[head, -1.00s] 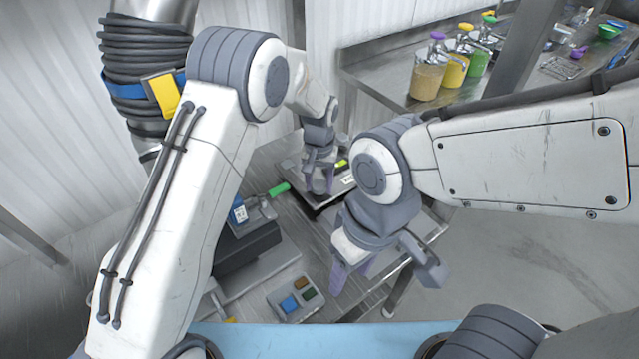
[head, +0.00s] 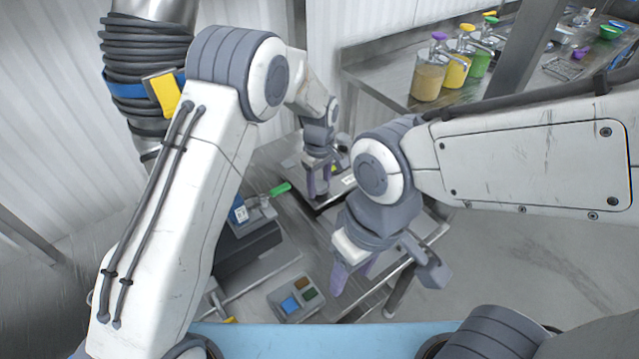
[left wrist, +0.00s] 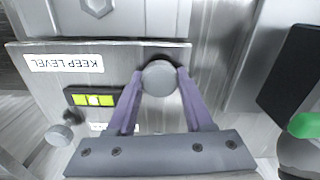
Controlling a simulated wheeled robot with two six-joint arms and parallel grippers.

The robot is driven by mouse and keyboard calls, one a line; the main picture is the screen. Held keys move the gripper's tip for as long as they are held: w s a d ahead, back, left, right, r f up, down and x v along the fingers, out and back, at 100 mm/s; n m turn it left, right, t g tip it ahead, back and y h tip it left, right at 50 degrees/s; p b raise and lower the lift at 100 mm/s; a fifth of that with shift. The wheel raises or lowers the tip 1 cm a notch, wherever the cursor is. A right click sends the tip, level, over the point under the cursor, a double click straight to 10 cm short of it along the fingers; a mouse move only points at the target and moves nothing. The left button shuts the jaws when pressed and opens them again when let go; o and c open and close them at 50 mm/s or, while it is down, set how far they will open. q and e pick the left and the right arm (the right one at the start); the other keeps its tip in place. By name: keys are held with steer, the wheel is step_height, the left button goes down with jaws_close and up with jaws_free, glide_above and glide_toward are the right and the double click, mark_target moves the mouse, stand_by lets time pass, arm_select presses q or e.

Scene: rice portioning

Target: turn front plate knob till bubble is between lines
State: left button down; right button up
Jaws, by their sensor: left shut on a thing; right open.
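My left gripper (head: 318,192) reaches down onto the metal plate. In the left wrist view its purple fingers are shut on a round grey knob (left wrist: 159,78) at the plate's edge, one finger on each side. The plate (left wrist: 140,58) carries an upside-down "KEEP LEVEL" label (left wrist: 66,63). A yellow-green bubble vial (left wrist: 93,100) in a dark frame sits left of the fingers. A pale bubble shows near its middle, but it is too small to judge exactly against the lines. A second grey knob (left wrist: 60,135) is at lower left. My right gripper (head: 353,270) is open and empty.
A panel with coloured buttons (head: 293,299) lies at the front. A green-handled tool (head: 280,189) is left of the plate. Pump bottles (head: 427,77) stand on the back counter (head: 372,75). My right arm hangs close to the plate's right side.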

mark_target(319, 184)
arm_select(q)
steer(key=n, duration=0.5)
steer(key=shift+r+n, duration=0.15)
steer(key=shift+n, duration=0.15)
stand_by(0.4)
steer(key=shift+c, duration=1.4)
jaws_free()
step_height(319, 184, up, 10)
steer(key=b, duration=0.2)
steer(key=shift+r, duration=0.2)
